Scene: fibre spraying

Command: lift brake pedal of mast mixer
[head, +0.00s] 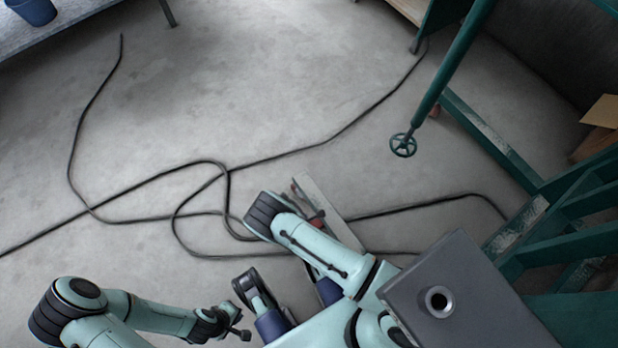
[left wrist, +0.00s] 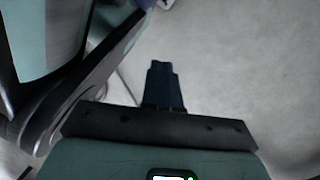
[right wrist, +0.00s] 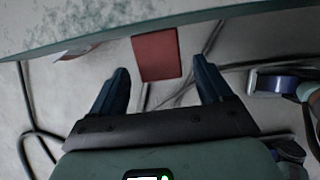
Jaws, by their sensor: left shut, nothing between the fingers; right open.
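The red brake pedal (right wrist: 157,55) shows in the right wrist view as a flat plate below a pale green beam with worn paint. In the head view a small red part (head: 317,218) shows beside the beam (head: 328,205), partly behind my right arm. My right gripper (right wrist: 160,66) is open, with the pedal in view between its two dark blue fingers; I cannot tell whether they touch it. My left gripper (head: 243,333) is low in the head view, away from the pedal. In the left wrist view its fingers (left wrist: 161,68) are together and empty.
Black cables (head: 222,165) loop across the grey floor. A grey box (head: 470,300) is at lower right. A table with a blue bucket (head: 32,10) is at upper left.

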